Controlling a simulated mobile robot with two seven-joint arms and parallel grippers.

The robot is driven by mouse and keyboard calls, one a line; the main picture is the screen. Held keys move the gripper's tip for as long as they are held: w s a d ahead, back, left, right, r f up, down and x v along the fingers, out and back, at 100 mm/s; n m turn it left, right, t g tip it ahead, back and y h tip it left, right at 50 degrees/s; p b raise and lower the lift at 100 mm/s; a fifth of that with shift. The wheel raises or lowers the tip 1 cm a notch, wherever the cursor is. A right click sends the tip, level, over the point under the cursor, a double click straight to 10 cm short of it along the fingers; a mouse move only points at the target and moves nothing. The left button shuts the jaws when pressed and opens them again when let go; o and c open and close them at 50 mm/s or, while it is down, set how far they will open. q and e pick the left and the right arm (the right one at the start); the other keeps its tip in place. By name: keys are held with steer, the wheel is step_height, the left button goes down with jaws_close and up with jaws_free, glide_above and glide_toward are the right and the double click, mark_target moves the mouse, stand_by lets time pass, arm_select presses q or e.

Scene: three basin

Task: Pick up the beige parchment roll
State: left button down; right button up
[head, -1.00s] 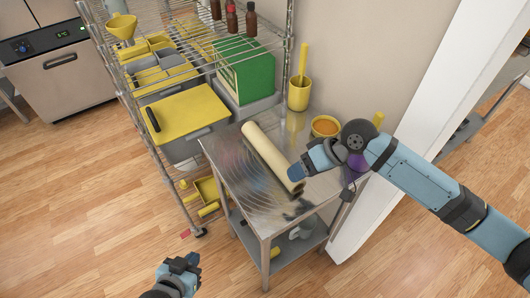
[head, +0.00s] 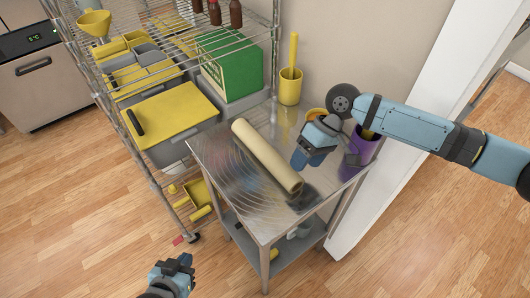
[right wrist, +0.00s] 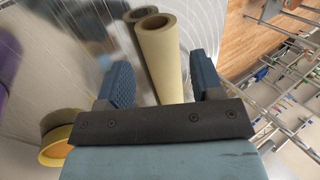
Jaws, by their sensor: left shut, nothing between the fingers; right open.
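The beige parchment roll (head: 265,155) lies on the small steel table (head: 222,165), running from back left to front right. My right gripper (head: 303,163) is open, above the table just right of the roll's near end, and apart from it. In the right wrist view, the roll (right wrist: 161,62) extends between the two open fingers (right wrist: 163,85), with its hollow end at the top. My left gripper (head: 184,262) is shut and empty, low at the bottom of the head view, in front of the table.
A yellow utensil holder (head: 290,88), an orange-yellow bowl (head: 316,114) and a purple container (head: 362,146) stand at the table's back and right. A wire shelf (head: 130,75) with a green box (head: 232,65) is at the left. A white wall edge (head: 400,130) is at the right.

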mark_target(296, 174)
steer(key=shift+w+x, duration=0.15)
steer(key=shift+x, duration=1.3)
steer(key=shift+w+x, duration=0.15)
steer(key=shift+x, duration=1.3)
steer(key=c, duration=0.8)
step_height(296, 174, up, 20)
steer(key=shift+p, duration=0.55)
steer(key=o, duration=0.5)
steer(key=shift+c, duration=0.2)
steer(key=c, duration=0.4)
